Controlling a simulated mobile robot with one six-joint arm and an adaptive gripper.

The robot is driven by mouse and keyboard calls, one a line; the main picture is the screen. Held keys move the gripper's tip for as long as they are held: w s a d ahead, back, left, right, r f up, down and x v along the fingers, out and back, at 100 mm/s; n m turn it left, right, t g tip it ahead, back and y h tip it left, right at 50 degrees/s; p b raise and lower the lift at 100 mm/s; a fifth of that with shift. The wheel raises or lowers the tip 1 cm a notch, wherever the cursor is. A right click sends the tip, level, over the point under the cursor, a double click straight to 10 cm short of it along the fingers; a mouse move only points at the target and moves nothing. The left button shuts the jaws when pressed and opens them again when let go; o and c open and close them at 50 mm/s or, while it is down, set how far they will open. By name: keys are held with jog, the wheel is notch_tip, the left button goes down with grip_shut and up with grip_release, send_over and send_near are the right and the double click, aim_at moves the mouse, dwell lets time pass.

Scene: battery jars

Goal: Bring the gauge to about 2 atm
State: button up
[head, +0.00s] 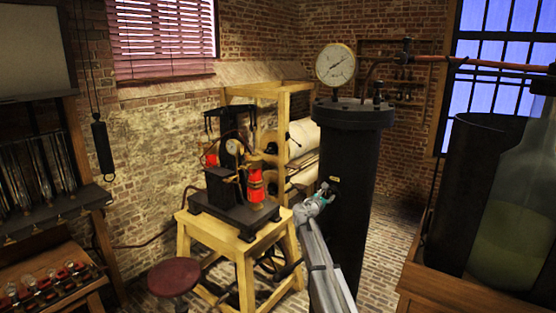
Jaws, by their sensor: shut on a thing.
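The gauge (336,64) is a round white dial with a brass rim, mounted on top of a tall black cylinder (345,155). Its dark needle lies slanted, lower left to upper right; the numbers are too small to read. My gripper (325,192) is at the upper left side of the cylinder, well below the gauge. It is shut on a small dark fitting, mostly hidden by the fingers, so I cannot tell its exact shape. My arm reaches up to it from the bottom of the view.
A wooden table (238,232) with a black and red apparatus (236,175) stands left of the cylinder. A red-topped stool (174,277) is in front of it. A glass jar (505,210) and dark vessel (470,190) stand at right. A copper pipe (480,63) runs right from the cylinder's top.

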jog(key=shift+w+n, duration=0.1)
jog(key=shift+n, duration=3)
jog(key=shift+m, duration=0.3)
jog(key=m, duration=0.2)
jog(key=shift+m, duration=2.2)
jog(key=o, duration=1.3)
